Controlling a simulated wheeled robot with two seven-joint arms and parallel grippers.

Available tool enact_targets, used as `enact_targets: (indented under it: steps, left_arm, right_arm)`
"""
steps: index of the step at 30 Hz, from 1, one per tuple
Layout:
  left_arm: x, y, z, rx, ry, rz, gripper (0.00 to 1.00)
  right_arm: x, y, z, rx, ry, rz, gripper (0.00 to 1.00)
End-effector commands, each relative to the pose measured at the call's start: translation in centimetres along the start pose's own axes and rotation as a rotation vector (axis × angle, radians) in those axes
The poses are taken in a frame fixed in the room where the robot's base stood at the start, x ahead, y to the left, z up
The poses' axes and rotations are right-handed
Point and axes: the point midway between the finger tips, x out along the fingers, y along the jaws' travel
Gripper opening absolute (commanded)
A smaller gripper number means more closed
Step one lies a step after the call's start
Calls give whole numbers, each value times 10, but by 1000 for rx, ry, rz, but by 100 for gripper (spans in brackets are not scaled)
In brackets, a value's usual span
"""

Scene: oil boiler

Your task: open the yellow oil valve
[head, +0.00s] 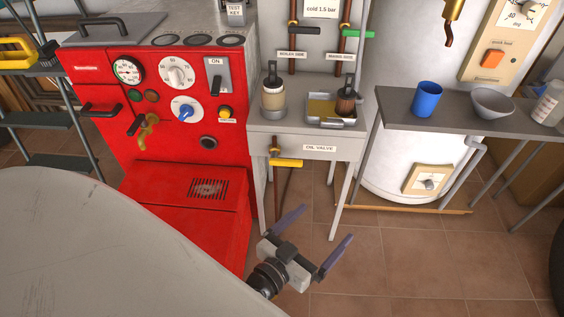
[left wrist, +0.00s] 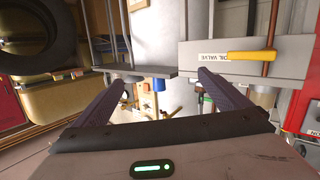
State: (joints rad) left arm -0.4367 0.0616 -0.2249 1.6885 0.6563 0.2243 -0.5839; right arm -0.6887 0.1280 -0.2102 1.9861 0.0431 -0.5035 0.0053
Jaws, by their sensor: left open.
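The yellow oil valve handle (head: 287,162) sits on a copper pipe below the small grey table, left of the white OIL VALVE label (head: 319,148). The handle lies roughly level, pointing right. In the left wrist view the yellow handle (left wrist: 252,56) shows at the upper right, beside the label (left wrist: 208,58). My left gripper (head: 321,224) is open and empty, below and right of the handle in the head view, and apart from it. Its two dark fingers (left wrist: 162,76) are spread wide in the left wrist view, with the handle outside them to the right. My right gripper is not in view.
The red boiler (head: 190,160) stands left of the valve. The grey table (head: 262,116) above the valve holds a jar and a tray, and its legs flank the valve. A shelf with a blue cup (head: 427,99) stands right. The tiled floor (head: 400,260) is clear.

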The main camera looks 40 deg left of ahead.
Motion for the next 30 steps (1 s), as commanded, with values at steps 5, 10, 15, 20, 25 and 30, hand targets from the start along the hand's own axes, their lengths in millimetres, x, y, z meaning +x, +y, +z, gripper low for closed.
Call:
enact_targets:
  steps: [5, 10, 15, 20, 25, 30]
  left_arm:
    - [25, -77, -8, 4, 173, -354, 96]
    - [21, -121, 0, 23, 176, -586, 96]
    - [26, -138, 2, 31, 168, -645, 96]
    - [48, -154, -1, 32, 170, -643, 96]
    - [73, -173, -6, 32, 171, -643, 96]
    - [91, -186, -10, 30, 169, -642, 96]
  right_arm:
    - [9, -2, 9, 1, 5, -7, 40]
    - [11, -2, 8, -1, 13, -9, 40]
    - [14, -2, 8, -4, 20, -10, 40]
    - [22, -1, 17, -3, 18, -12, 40]
    - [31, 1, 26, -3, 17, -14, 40]
    - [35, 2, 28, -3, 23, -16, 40]
